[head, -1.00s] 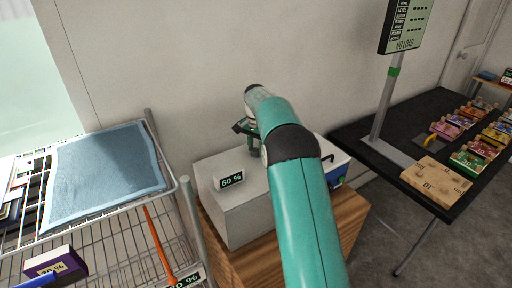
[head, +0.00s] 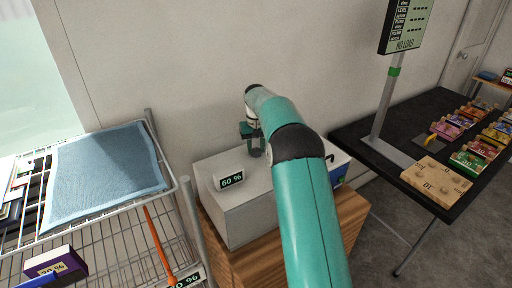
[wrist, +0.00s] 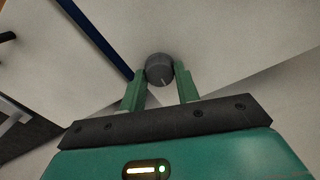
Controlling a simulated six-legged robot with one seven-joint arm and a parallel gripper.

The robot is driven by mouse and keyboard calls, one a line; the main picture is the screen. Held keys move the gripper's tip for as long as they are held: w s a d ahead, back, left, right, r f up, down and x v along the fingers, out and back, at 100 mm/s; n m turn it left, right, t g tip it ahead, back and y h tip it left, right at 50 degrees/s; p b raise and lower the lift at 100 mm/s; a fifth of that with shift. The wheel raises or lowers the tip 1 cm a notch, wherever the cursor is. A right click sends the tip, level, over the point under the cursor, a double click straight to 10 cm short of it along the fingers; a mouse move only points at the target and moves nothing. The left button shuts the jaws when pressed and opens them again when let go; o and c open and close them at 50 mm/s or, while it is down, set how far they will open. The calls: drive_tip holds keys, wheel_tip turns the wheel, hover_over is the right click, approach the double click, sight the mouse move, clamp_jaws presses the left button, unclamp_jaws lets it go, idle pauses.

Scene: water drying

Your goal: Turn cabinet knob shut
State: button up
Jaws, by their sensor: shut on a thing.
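The cabinet (head: 247,203) is a pale box with a "60 %" label (head: 231,180), standing on a wooden stand. Its knob (wrist: 159,68) is a dark grey round knob with a light mark, seen in the wrist view. My gripper (wrist: 160,75) has its two green fingers on either side of the knob and is shut on it. In the head view my gripper (head: 253,138) is over the top of the cabinet, and the knob is hidden there.
A wire rack (head: 110,222) with a blue cloth (head: 103,172) stands at the left. A blue and white box (head: 338,162) sits right of the cabinet, partly behind my arm. A black table (head: 420,135) with several coloured blocks and a sign post is at the right. The wall is close behind.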

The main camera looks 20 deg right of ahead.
sight(256, 150)
drive_tip(key=shift+n, duration=0.5)
drive_tip(key=o, duration=1)
drive_tip(key=shift+c, duration=0.2)
wheel_tip(256, 150, up, 14)
